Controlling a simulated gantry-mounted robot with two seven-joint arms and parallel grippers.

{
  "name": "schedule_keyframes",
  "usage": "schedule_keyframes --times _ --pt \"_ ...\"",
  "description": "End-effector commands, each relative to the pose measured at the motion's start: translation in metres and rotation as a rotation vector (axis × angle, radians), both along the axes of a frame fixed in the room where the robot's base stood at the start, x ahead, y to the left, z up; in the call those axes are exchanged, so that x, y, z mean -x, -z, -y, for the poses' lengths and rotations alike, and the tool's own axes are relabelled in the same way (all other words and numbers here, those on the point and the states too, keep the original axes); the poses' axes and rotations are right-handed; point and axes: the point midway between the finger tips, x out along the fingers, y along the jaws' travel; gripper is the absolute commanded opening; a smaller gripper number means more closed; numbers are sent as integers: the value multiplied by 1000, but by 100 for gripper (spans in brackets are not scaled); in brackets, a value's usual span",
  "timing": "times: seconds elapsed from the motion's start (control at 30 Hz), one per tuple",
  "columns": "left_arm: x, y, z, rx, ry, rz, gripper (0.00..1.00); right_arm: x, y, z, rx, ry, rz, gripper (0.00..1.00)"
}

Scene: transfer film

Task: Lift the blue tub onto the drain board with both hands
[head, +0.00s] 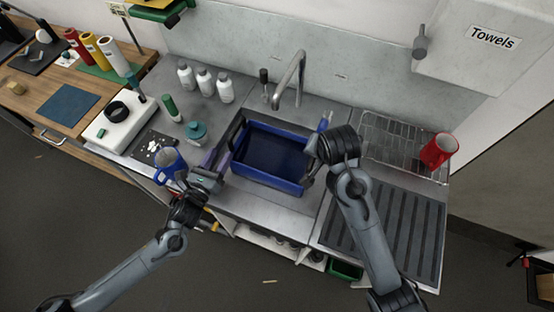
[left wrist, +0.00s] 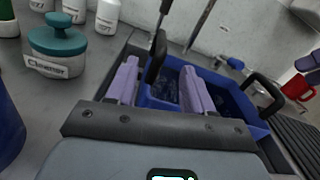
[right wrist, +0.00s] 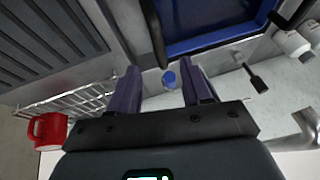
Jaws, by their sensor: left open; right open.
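The blue tub (head: 262,178) sits in the sink area, upright, with black handles at its left and right ends. My left gripper (head: 219,158) is open at the tub's left end. In the left wrist view the left black handle (left wrist: 155,57) shows just beyond and between its fingers (left wrist: 158,85). My right gripper is open at the tub's right end, mostly hidden by my wrist in the head view. In the right wrist view a black handle (right wrist: 154,35) lies just beyond its fingers (right wrist: 158,85). The ribbed grey drain board (head: 385,225) is at right, bare.
A wire rack (head: 385,135) with a red mug (head: 438,151) stands behind the drain board. A tap (head: 290,80) rises behind the tub. White bottles (head: 204,82), a teal-lidded cleaner jar (head: 196,133) and a blue jug (head: 169,163) stand left. A blue-topped item (head: 325,120) stands behind my right wrist.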

Motion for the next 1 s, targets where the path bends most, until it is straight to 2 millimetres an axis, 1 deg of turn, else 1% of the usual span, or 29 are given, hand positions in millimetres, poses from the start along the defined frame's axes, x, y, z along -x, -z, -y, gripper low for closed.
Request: schedule_keyframes --times 0.27,0.37,0.47,0.57,0.8,1.0 --pt "-1 -1 1 2 0 0 52 0 0 0 0 0 0 49" --pt "-3 -1 2 3 0 0 52 -1 2 0 0 0 -1 49" --pt "-10 -2 4 3 0 1 52 -4 9 0 1 0 -3 49" --pt "-20 -2 9 4 -1 2 52 -8 19 0 2 0 -4 49" --pt "-54 -3 24 4 -1 2 52 -24 53 0 1 1 -4 49" --pt "-79 -2 35 4 -1 0 52 -36 78 -1 1 0 -3 49"
